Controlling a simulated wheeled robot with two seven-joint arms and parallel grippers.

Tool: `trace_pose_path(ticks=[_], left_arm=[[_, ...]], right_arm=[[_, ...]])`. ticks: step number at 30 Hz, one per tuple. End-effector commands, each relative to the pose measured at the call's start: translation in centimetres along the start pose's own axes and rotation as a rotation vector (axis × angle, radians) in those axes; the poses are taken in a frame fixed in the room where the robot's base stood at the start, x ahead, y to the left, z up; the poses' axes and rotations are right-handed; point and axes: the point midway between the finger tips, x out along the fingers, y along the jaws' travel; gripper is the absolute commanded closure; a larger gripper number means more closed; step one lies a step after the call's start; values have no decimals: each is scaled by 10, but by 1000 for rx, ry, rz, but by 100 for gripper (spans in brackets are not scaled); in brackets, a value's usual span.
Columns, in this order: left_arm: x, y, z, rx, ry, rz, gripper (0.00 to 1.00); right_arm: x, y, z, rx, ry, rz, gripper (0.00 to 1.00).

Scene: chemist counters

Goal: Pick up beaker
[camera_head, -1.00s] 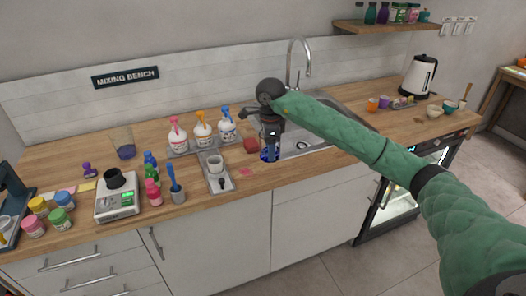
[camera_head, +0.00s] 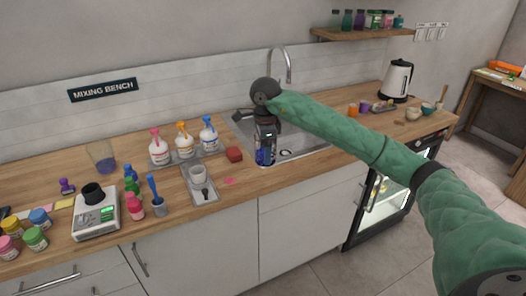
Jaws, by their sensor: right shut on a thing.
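My right gripper (camera_head: 265,150) points down at the front left edge of the sink. It is shut on a beaker with blue contents (camera_head: 265,157), which is mostly hidden by the fingers. Whether the beaker's base touches the counter I cannot tell. Another clear beaker with purple-blue liquid (camera_head: 102,158) stands at the back left of the counter. My left gripper is not in view.
A scale (camera_head: 96,212) and jars stand further left. The tall faucet (camera_head: 289,65) rises behind.

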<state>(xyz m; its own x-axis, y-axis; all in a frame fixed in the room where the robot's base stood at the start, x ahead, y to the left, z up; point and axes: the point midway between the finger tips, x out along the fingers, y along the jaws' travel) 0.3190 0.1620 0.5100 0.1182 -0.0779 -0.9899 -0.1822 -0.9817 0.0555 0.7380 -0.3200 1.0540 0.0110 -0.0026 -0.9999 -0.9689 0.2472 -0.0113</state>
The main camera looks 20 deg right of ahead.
Motion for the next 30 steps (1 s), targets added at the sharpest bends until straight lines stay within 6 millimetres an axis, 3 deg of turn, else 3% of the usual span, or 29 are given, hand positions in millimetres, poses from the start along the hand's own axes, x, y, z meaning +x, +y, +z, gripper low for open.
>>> trace_pose_path(ticks=[30], left_arm=[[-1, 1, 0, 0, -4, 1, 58]], right_arm=[[-2, 1, -2, 0, 0, -1, 65]])
